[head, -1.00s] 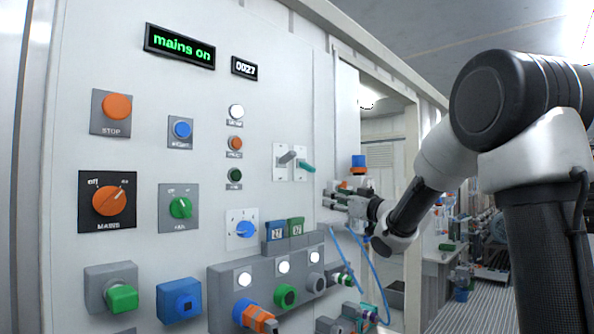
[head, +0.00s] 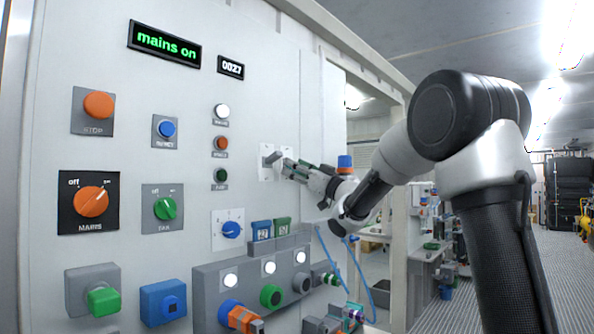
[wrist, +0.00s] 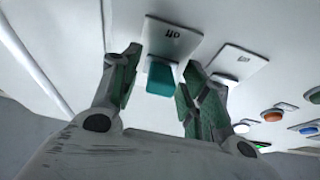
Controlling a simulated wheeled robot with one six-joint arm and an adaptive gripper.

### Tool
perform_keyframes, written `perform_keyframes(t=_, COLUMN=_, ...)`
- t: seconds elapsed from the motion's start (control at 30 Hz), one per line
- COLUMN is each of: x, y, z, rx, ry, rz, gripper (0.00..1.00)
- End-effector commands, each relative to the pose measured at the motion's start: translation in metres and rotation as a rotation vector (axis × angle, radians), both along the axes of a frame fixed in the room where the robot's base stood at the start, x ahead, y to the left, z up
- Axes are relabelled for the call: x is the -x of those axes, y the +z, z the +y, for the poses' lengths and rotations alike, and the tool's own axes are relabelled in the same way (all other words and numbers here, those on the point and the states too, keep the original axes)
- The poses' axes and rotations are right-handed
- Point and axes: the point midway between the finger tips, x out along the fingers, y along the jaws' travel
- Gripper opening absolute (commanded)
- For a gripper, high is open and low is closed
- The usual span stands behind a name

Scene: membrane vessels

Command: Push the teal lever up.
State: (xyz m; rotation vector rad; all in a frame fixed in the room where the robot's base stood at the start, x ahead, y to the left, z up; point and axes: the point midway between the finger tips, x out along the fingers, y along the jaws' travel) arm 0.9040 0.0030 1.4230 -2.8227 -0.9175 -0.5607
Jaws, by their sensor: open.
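The teal lever (wrist: 161,79) shows in the wrist view as a blocky handle below its white plate (wrist: 172,36), which has an upside-down label. My gripper (wrist: 163,66) is open, with one finger on each side of the teal lever; I cannot tell if either touches it. In the head view my gripper (head: 289,167) is at the lever plates on the panel and largely covers the teal lever. The grey lever (head: 273,158) is just left of it, sticking out from its own plate.
The white panel (head: 262,100) carries a green "mains on" display (head: 164,43), an orange mains knob (head: 91,201) and several buttons left of the levers. A grey socket box (head: 210,292) juts out below. Blue hoses (head: 364,275) hang beneath my gripper. Open room lies right.

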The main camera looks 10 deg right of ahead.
Motion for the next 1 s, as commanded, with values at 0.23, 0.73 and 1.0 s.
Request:
perform_keyframes(t=0.23, x=0.000, y=0.000, z=0.000, rx=0.000, ry=0.000, rz=0.000, gripper=0.21)
perform_keyframes(t=0.73, x=0.002, y=0.003, z=-0.001, rx=0.029, ry=-0.001, rz=0.036, gripper=0.00)
perform_keyframes(t=1.0, x=0.003, y=0.011, z=-0.003, rx=0.131, ry=-0.005, rz=0.173, gripper=0.00)
